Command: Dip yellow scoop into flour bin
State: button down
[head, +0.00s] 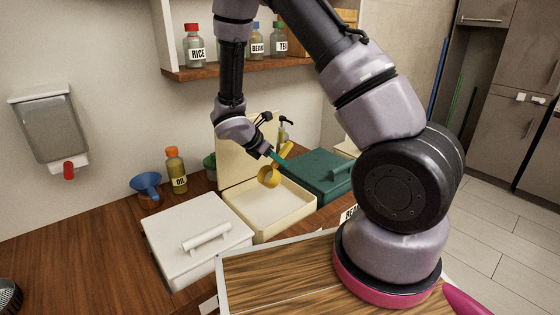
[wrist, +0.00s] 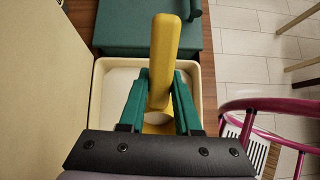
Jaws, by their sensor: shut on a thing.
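The yellow scoop (head: 269,177) hangs above the open cream bin (head: 262,236), with its cup low and its handle slanting up to the right. I take this bin as the flour bin, though no label shows on it. Its lid stands raised at the back, and pale contents show inside. My gripper (head: 275,158) is shut on the scoop's handle. In the wrist view, the yellow handle (wrist: 163,62) stands between the teal fingers of my gripper (wrist: 160,95), over the cream bin (wrist: 97,95). The cup is mostly hidden there. Whether it touches the contents I cannot tell.
A closed white bin (head: 195,232) stands at the left of the cream one, and a closed green bin (head: 313,172) at the right. A blue funnel (head: 147,184) and an oil bottle (head: 176,171) stand behind. A jar shelf (head: 240,72) hangs above.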

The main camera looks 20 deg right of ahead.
jog(key=f+h, duration=0.1)
jog(key=f, duration=0.1)
jog(key=a+f+t+h, duration=0.1)
jog(key=f, duration=0.2)
jog(key=a+f+h, duration=0.1)
jog(key=f+h, duration=0.1)
jog(key=shift+s+a+f, duration=0.25)
jog(key=shift+s+f, duration=0.15)
jog(key=d+f+y, duration=0.1)
jog(key=f, duration=0.1)
jog(key=d+f+g+y, duration=0.1)
jog(key=f+y, duration=0.1)
jog(key=f, duration=0.1)
jog(key=w+d+f+y, duration=0.1)
jog(key=f+y, duration=0.1)
jog(key=f, duration=0.1)
jog(key=shift+d+f, duration=0.15)
jog(key=shift+d, duration=0.05)
jog(key=shift+w+d+f+g+y, duration=0.15)
jog(key=shift+g+y, duration=0.25)
jog(key=shift+y, duration=0.2)
jog(key=y, duration=0.1)
jog(key=g+y, duration=0.1)
jog(key=y, duration=0.1)
jog(key=shift+w+d, duration=0.1)
jog(key=shift+d, duration=0.25)
notch_tip(320, 180, up, 10)
jog(key=g+y, duration=0.1)
jog(key=y, duration=0.2)
